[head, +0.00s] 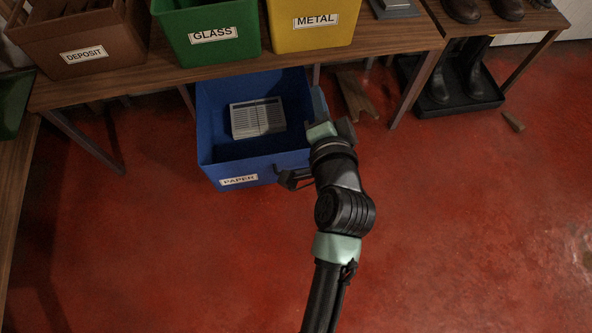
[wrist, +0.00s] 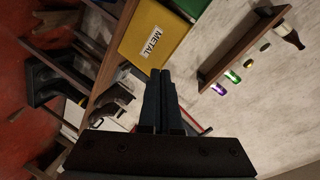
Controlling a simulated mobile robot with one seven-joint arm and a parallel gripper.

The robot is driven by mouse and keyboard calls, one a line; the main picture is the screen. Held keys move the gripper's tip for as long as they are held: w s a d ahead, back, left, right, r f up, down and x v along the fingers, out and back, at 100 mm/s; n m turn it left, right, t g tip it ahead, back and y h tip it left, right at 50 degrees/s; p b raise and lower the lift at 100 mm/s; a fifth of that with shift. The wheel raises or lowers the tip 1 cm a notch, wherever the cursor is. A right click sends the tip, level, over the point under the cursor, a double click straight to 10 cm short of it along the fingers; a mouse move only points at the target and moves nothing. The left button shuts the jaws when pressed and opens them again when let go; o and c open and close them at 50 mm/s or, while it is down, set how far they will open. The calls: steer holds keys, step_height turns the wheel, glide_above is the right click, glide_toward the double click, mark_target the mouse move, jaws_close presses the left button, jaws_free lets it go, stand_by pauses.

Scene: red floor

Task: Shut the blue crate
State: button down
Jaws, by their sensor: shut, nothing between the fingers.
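The blue crate (head: 204,125), labelled PAPER, stands on the red floor, partly under the wooden table, in the head view. Its top is open, and a grey slatted box (head: 257,118) lies inside. A blue panel (head: 318,104) shows at its right side, partly hidden by my arm; I cannot tell if it is the lid. My gripper is by the crate's right edge in the head view, its fingertips hard to make out. In the wrist view my gripper (wrist: 160,76) has its two dark fingers together, with nothing between them. The blue crate is not seen in the wrist view.
A brown DEPOSIT bin (head: 115,55), a green GLASS bin (head: 235,47) and a yellow METAL bin (head: 312,40) stand on the table (head: 160,76) above the crate. Boots (head: 440,80) stand in a black tray at right. Red floor in front is clear.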

steer(key=s+f+m+g+b, duration=0.2)
steer(key=s+f+b, duration=0.2)
steer(key=f, duration=0.9)
steer(key=s+f+m+g+b, duration=0.1)
steer(key=s+f+m+b, duration=0.25)
steer(key=f, duration=1.05)
steer(key=b, duration=0.7)
glide_toward(294, 152)
steer(key=shift+n, duration=0.45)
steer(key=x, duration=0.3)
steer(key=f+x, duration=0.1)
steer(key=x, duration=0.1)
steer(key=shift+s+d+f, duration=0.1)
steer(key=shift+f, duration=0.1)
steer(key=shift+w+r+b, duration=0.15)
steer(key=shift+w+b, duration=0.3)
steer(key=shift+w, duration=0.25)
steer(key=shift+w+a, duration=0.1)
steer(key=shift+a, duration=0.15)
